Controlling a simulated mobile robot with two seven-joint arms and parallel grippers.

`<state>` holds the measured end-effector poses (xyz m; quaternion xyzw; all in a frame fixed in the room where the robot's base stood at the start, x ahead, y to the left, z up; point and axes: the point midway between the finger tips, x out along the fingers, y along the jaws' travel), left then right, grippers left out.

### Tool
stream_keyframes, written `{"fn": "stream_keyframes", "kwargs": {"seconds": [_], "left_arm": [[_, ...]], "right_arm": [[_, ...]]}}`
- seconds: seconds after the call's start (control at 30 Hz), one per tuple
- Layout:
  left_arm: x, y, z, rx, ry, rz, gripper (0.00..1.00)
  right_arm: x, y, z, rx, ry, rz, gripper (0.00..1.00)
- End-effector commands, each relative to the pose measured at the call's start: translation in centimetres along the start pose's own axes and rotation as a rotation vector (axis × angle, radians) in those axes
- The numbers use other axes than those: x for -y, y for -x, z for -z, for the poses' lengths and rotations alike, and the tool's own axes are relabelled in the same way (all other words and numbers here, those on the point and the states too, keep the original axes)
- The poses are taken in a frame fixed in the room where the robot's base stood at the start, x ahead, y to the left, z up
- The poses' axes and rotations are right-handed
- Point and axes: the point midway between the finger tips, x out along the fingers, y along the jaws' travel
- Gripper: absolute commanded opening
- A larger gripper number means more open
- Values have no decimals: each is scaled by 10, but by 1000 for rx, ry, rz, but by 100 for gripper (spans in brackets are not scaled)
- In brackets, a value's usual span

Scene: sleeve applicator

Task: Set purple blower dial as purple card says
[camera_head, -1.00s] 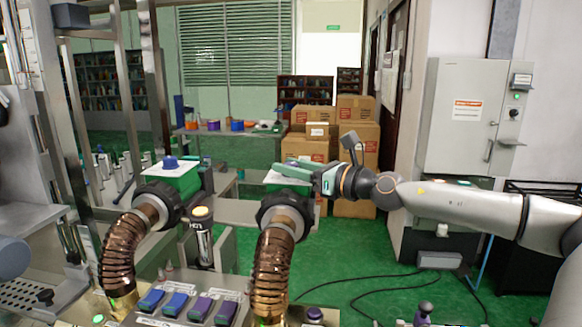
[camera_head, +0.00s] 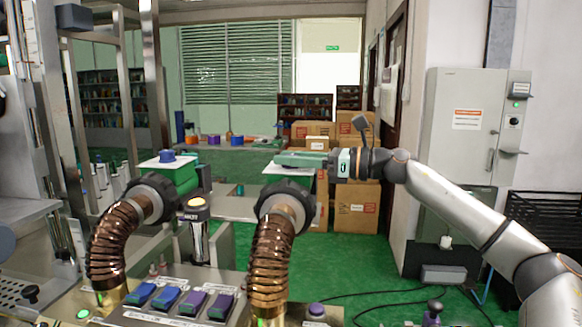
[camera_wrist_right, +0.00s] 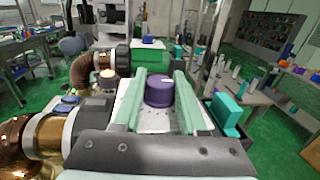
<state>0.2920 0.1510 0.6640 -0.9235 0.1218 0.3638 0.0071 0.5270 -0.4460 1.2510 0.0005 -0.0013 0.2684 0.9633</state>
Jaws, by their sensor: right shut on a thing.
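The purple blower dial (camera_wrist_right: 159,91) is a round purple knob on a pale plate, with a short light mark on its top edge. My right gripper (camera_wrist_right: 160,88) has its two green fingers on either side of this dial and is shut on it. In the head view my right gripper (camera_head: 300,160) reaches in from the right over the right-hand blower, and the dial is hidden there. I cannot make out a readable purple card. My left gripper is not in view.
A blue dial (camera_head: 167,156) sits on a green blower box (camera_head: 168,177) to the left. Two ribbed copper hoses (camera_head: 270,265) rise in front. A panel with blue and purple buttons (camera_head: 191,302) lies at the front. Cardboard boxes and a grey cabinet (camera_head: 465,140) stand behind.

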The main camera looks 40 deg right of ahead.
Motion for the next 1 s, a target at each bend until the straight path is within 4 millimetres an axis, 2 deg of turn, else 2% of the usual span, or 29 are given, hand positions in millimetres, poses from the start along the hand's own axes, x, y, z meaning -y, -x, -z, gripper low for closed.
{"fn": "stream_keyframes", "kwargs": {"seconds": [0.27,0.37,0.47,0.7,1.0], "left_arm": [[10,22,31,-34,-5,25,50],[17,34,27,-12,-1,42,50],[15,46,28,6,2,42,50],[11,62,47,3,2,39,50],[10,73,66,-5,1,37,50]], "right_arm": [[1,-2,-9,5,-8,-226,0],[1,-2,-10,3,-7,-297,0],[1,-2,-9,2,-5,-359,0],[0,-1,-7,1,-3,-472,0],[0,-1,-4,1,-2,-563,0]]}}
